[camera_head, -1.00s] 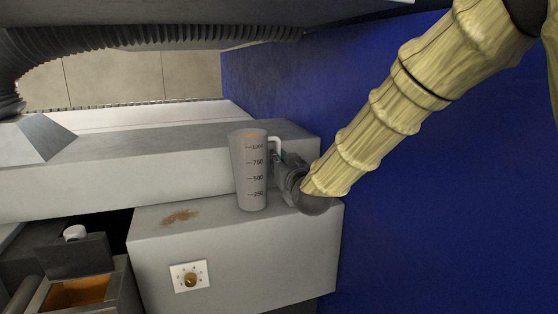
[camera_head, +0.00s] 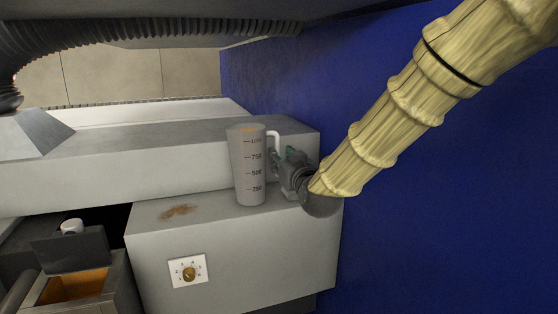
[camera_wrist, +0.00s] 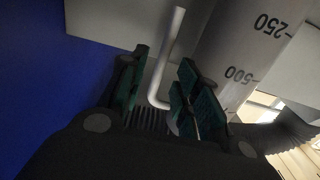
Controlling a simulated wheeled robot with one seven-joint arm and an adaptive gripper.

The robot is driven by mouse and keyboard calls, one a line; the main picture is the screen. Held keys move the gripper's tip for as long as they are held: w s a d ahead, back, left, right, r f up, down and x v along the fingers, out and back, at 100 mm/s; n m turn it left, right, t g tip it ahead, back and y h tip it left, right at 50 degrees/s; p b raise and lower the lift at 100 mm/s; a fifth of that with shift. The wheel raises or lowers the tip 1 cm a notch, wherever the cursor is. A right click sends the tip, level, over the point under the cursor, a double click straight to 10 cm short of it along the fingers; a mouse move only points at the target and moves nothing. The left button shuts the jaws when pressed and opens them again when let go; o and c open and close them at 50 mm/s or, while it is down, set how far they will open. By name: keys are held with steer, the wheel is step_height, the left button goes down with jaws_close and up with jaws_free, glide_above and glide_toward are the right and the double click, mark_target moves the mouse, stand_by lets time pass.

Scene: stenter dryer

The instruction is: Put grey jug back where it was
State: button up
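The grey jug (camera_head: 248,170), a tall cup with volume marks and a white handle, stands upright on top of the grey box (camera_head: 225,240). Its handle (camera_head: 275,143) points right, towards my gripper (camera_head: 281,160). In the wrist view the jug (camera_wrist: 240,45) fills the upper right, and its white handle (camera_wrist: 168,55) shows between the two green-padded fingers of my gripper (camera_wrist: 163,68). The fingers are apart, with gaps beside the handle. I cannot tell how deep the handle reaches between them. The jug's base is hidden in the wrist view.
A brown stain (camera_head: 179,211) marks the box top left of the jug. A dial (camera_head: 188,271) sits on the box's front. A higher grey ledge (camera_head: 120,175) runs behind. A blue wall (camera_head: 400,220) closes off the right. An open container (camera_head: 75,287) stands at lower left.

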steer(key=b+v, duration=0.2)
steer(key=v, duration=0.6)
steer(key=shift+b, duration=0.3)
stand_by(1.1)
